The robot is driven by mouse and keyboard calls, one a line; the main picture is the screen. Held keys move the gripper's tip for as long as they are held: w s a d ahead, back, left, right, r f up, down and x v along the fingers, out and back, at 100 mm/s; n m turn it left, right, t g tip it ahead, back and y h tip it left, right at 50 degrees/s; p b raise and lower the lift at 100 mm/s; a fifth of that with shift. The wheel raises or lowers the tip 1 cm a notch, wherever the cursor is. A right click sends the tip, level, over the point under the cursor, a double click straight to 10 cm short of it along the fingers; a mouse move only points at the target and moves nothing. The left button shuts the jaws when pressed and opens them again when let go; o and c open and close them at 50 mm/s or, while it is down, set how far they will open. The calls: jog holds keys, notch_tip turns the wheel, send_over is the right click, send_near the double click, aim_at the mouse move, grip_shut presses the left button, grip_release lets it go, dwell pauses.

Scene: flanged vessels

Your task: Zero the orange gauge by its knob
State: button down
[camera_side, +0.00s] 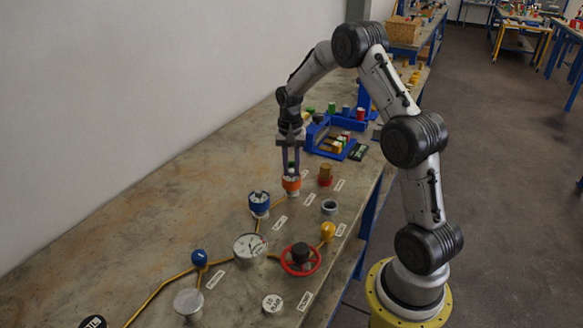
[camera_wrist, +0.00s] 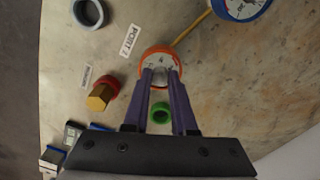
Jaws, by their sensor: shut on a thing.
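The orange gauge (camera_side: 291,186) stands on the bench in the side view, with a pale dial face. In the wrist view the orange gauge (camera_wrist: 143,58) is at the top centre, its dial partly hidden by my fingers. My gripper (camera_side: 291,170) points straight down over the gauge. In the wrist view its purple fingertips (camera_wrist: 160,74) are close together at the middle of the dial, shut on the knob. The knob is mostly hidden between the fingers, and I cannot read the needle.
A blue gauge (camera_side: 259,204) stands nearby, joined by a yellow pipe. A brass hex fitting (camera_wrist: 100,97) and a green ring (camera_wrist: 160,112) are close to my fingers. A white gauge (camera_side: 250,246) and red handwheel (camera_side: 300,260) stand nearer the camera. The bench's left side is clear.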

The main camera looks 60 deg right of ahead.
aim_at(290, 171)
jog(key=shift+m, duration=0.3)
jog(key=c, duration=0.7)
grip_release()
jog(key=shift+r, duration=0.1)
notch_tip(290, 171, up, 14)
jog(key=shift+w, duration=0.15)
jog(key=shift+a, duration=0.1)
